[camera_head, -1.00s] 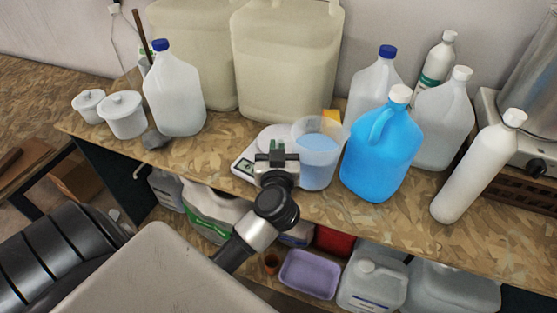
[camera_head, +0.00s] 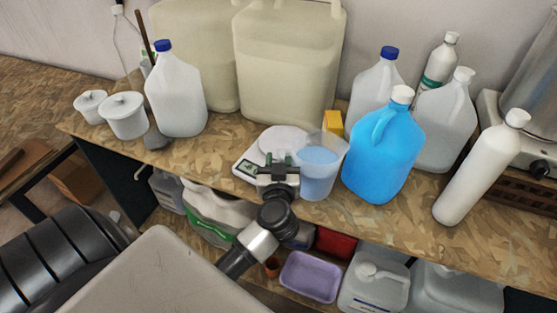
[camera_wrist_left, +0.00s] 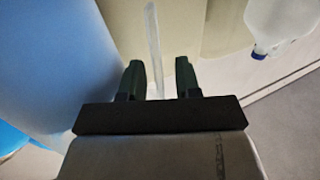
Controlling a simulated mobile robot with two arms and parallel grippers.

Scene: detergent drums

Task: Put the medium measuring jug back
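The measuring jug (camera_head: 318,180) is translucent, holds pale blue liquid and is upright near the bench's front edge, right of the scale. Its base seems to be on the bench. My left gripper (camera_head: 277,163) is at the jug's left side. In the left wrist view, the jug's pale blue wall (camera_wrist_left: 50,60) fills the left. A thin whitish strip, apparently its handle (camera_wrist_left: 153,45), runs between the two fingers of the gripper (camera_wrist_left: 160,75), with gaps visible on both sides. The fingers are apart. My right gripper is not in view.
A white scale (camera_head: 245,168) sits behind the gripper. A blue-filled jug (camera_head: 380,160) stands close on the right, a yellow box (camera_head: 333,122) behind. Large cream canisters (camera_head: 288,65) line the wall. Bare bench (camera_head: 215,155) lies left of the scale.

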